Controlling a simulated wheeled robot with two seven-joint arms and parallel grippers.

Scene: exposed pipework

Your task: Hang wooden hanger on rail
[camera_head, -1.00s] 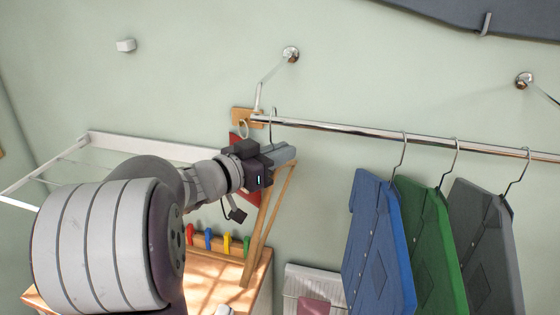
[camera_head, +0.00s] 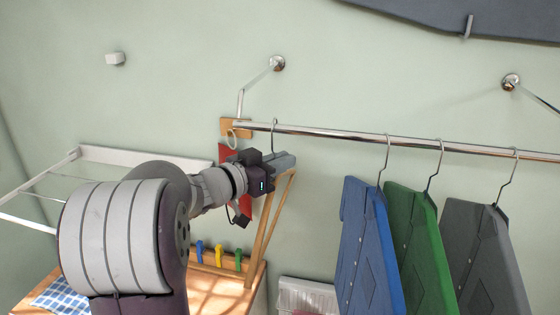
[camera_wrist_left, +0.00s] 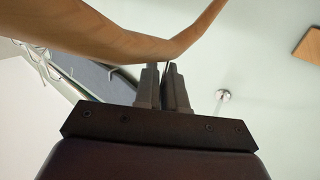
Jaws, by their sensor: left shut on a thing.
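My left gripper (camera_head: 284,161) is shut on the wooden hanger (camera_head: 268,222), just below the left part of the rail. The hanger's triangular wooden frame hangs down below the fingers, and its metal hook (camera_head: 274,128) rises to the height of the chrome rail (camera_head: 335,138). I cannot tell whether the hook rests on the rail or stands just beside it. In the left wrist view the fingers (camera_wrist_left: 165,85) close at the middle of the hanger's wood (camera_wrist_left: 100,35). My right gripper is in neither view.
Blue (camera_head: 368,245), green (camera_head: 420,245) and grey (camera_head: 480,255) shirts hang from the rail on the right. A small wooden plate (camera_head: 236,127) with a ring is at the rail's left end. A white drying rack (camera_head: 145,157) is on the left wall, above a wooden bench (camera_head: 212,293).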

